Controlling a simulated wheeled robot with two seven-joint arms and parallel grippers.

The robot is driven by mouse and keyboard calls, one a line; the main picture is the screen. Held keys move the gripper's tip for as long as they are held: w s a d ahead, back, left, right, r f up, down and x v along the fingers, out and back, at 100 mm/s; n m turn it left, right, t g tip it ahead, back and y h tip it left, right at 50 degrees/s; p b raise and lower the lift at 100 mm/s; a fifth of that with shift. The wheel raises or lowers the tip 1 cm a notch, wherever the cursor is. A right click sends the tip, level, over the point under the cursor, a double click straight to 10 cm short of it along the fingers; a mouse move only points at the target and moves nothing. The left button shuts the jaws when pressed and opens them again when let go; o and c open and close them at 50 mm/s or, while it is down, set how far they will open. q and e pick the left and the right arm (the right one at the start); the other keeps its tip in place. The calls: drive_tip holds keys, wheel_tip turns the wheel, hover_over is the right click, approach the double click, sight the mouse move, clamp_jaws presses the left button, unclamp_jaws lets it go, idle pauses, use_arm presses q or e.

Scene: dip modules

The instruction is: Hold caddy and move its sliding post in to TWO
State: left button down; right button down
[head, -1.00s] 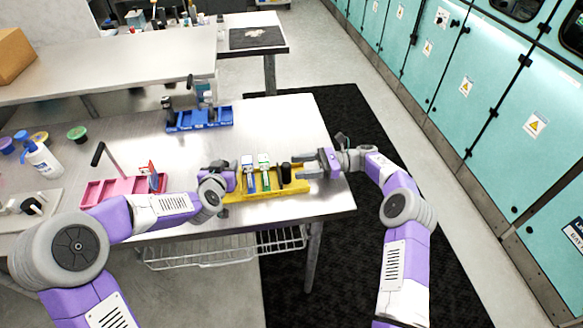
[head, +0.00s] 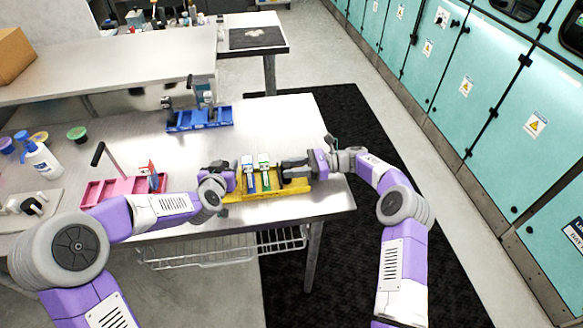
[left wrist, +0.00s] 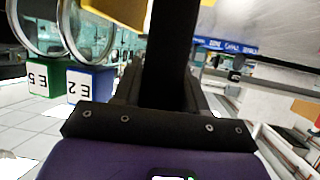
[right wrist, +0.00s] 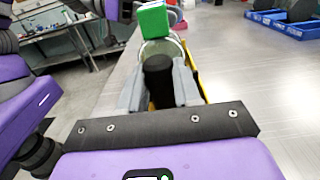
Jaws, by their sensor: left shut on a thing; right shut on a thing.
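The yellow caddy (head: 270,195) lies near the table's front edge. It carries a blue module (head: 248,178) and a green module (head: 265,177), side by side. My left gripper (head: 233,180) is at the caddy's left end, shut on a dark upright handle (left wrist: 172,50) that shows in the left wrist view. My right gripper (head: 290,172) is at the right end, shut on the black sliding post (right wrist: 158,78). In the right wrist view the post stands between both fingers, with the green module (right wrist: 152,20) beyond it. The head view hides most of the post, and no TWO mark is readable.
A blue caddy (head: 200,127) stands behind, and a pink caddy (head: 115,190) with a dark handle is at left. A white bottle (head: 42,160) and several small tubs are further left. The tabletop between the yellow and blue caddies is clear.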

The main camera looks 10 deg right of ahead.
drive_tip(key=shift+a, duration=1.4)
drive_tip(key=c, duration=0.8)
unclamp_jaws()
drive_tip(key=shift+d, duration=0.1)
drive_tip(key=d, duration=1.2)
